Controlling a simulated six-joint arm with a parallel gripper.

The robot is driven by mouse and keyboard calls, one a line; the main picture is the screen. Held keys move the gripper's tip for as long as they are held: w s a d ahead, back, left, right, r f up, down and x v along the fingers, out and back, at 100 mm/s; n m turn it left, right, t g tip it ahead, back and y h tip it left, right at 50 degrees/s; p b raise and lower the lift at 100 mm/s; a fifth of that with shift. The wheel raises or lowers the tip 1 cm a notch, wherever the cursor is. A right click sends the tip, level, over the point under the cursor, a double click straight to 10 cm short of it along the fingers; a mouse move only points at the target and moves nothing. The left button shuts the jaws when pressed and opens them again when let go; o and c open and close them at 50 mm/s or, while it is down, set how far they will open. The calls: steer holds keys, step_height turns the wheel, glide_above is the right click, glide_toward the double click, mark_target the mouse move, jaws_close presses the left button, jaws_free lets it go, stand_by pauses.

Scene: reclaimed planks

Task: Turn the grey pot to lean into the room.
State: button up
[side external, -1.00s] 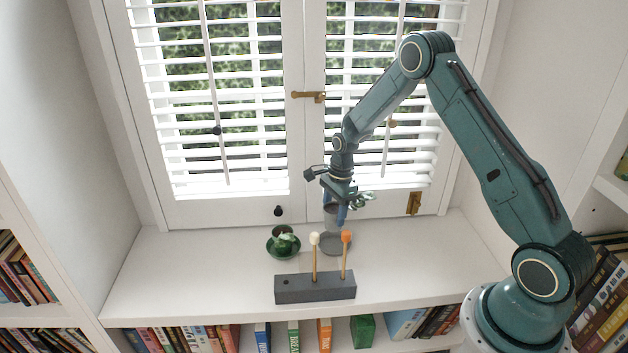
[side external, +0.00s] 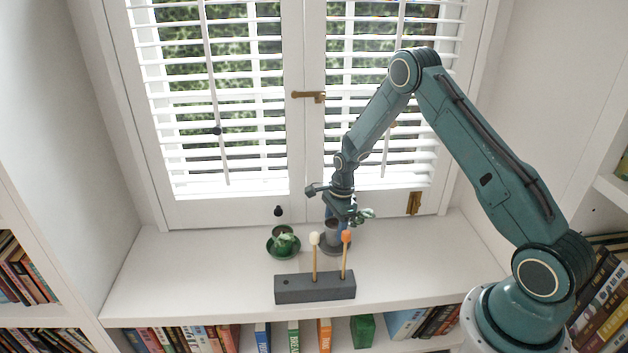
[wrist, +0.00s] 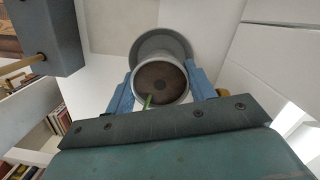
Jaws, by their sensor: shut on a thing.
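The grey pot (side external: 332,226) is between the blue fingers of my gripper (side external: 333,216), which is shut on it. In the wrist view my gripper (wrist: 162,92) has one finger on each side of the pot (wrist: 184,94); dark soil and a green stem show inside its rim. Green leaves (side external: 366,214) lean out to the right in the side view. A grey saucer (side external: 326,249) is under the pot on the white sill, and it also shows in the wrist view (wrist: 162,37). I cannot tell whether the pot touches the saucer.
A green pot with a plant stands on a green saucer (side external: 272,252) to the left. A dark grey block (side external: 315,289) with white-tipped and orange-tipped sticks stands in front. The shuttered window (side external: 230,100) is behind. The sill (side external: 180,270) is clear at left.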

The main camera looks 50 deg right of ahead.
steer(key=shift+f, duration=0.7)
steer(key=o, duration=1.4)
steer(key=shift+c, duration=0.2)
step_height(320, 180, up, 14)
steer(key=d, duration=0.1)
steer(key=shift+s+d+f, duration=0.15)
steer(key=shift+s+d, duration=0.1)
steer(key=shift+s, duration=0.1)
